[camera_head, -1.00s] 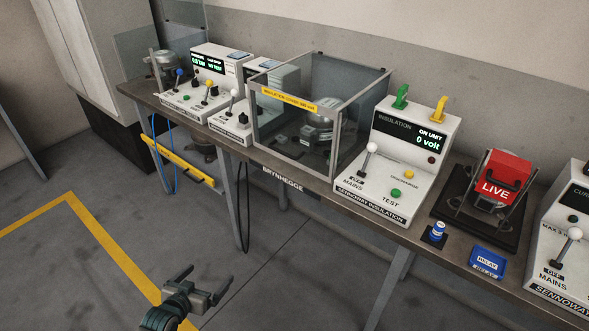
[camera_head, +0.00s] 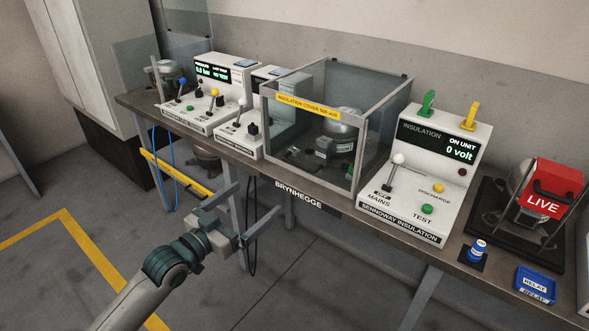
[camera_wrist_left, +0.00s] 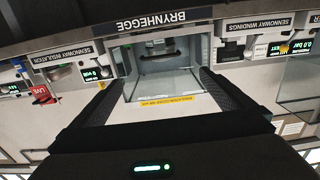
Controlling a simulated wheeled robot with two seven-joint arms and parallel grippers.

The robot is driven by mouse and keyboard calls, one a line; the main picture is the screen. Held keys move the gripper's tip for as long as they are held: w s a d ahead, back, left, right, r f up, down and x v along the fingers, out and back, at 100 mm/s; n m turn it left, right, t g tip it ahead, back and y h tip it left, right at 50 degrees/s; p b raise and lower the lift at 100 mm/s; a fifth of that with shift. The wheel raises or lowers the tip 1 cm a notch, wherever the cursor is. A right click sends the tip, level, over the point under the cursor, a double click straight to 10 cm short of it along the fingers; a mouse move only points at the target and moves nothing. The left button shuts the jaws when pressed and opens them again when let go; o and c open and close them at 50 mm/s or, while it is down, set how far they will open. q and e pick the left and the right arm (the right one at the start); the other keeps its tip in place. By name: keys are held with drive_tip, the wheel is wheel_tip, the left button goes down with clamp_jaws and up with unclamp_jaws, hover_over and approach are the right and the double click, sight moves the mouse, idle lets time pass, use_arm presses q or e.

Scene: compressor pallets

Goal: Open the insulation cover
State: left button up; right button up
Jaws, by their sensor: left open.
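The insulation cover (camera_head: 308,106) is a clear box with a grey metal frame and a yellow label along its front top edge. It stands closed on the bench over a grey compressor. In the left wrist view the cover (camera_wrist_left: 165,87) appears upside down between my fingers, some way ahead. My left gripper (camera_head: 257,206) is open and empty, in front of the bench and below and to the left of the cover, apart from it. In the left wrist view its two dark fingers (camera_wrist_left: 162,92) are spread. My right gripper is not in view.
The white insulation tester (camera_head: 420,170) stands right of the cover, with a lever and green and yellow plugs. Other testers (camera_head: 208,95) stand to the left. A red LIVE cover (camera_head: 553,187) and a blue relay tray (camera_head: 536,284) are at the right. The floor before the bench is clear.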

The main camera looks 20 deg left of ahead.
sight(297, 166)
use_arm(q)
drive_tip(key=shift+w, duration=0.15)
drive_tip(key=p+x, duration=0.1)
drive_tip(key=x, duration=1.4)
drive_tip(key=shift+w+d+p, duration=0.15)
drive_tip(key=shift+w+p, duration=0.15)
drive_tip(key=shift+p, duration=0.05)
drive_tip(key=shift+w+d, duration=0.25)
drive_tip(key=shift+w, duration=0.45)
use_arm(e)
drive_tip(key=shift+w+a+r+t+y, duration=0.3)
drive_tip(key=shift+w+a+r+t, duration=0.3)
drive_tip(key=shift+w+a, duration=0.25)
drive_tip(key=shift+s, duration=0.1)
